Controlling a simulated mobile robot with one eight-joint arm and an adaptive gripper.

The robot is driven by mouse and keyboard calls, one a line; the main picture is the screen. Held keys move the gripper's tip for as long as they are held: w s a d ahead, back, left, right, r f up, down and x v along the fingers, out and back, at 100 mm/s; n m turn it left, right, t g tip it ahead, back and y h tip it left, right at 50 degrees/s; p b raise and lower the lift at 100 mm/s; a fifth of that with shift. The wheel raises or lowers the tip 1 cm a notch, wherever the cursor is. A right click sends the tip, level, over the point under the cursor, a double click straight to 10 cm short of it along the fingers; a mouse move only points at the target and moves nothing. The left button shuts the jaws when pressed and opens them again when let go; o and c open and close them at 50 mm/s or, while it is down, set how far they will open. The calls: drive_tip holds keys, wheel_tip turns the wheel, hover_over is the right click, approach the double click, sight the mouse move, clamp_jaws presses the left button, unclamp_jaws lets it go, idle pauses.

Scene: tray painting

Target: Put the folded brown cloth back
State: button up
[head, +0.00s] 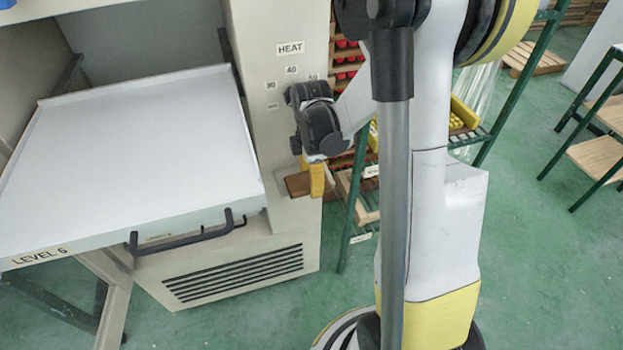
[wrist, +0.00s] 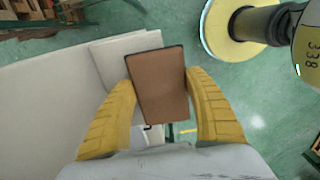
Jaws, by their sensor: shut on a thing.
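The folded brown cloth (wrist: 160,87) is a flat brown rectangle with a dark edge. It is held between the two yellow fingers of my gripper (wrist: 163,112) in the wrist view. In the head view my gripper (head: 317,180) is beside the front of the pale cabinet, with the brown cloth (head: 298,184) sticking out to the left of the yellow finger. The cloth is above the vent grille and to the right of the pulled-out tray. The far finger is partly hidden in the head view.
A white tray (head: 140,150) labelled LEVEL 6 with a black handle (head: 185,233) sticks out of the cabinet (head: 280,110). A green-framed rack with red and yellow items (head: 463,117) stands behind my arm.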

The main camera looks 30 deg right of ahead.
drive_tip(key=shift+f, duration=0.35)
drive_tip(key=o, duration=1.2)
drive_tip(key=shift+r, duration=0.1)
drive_tip(key=r+p, duration=0.1)
drive_tip(key=r, duration=0.2)
drive_tip(key=r+p, duration=0.2)
drive_tip(key=r, duration=0.2)
drive_tip(key=r+p, duration=0.2)
drive_tip(key=r, duration=0.2)
drive_tip(key=shift+s+d, duration=0.1)
drive_tip(key=shift+s, duration=0.3)
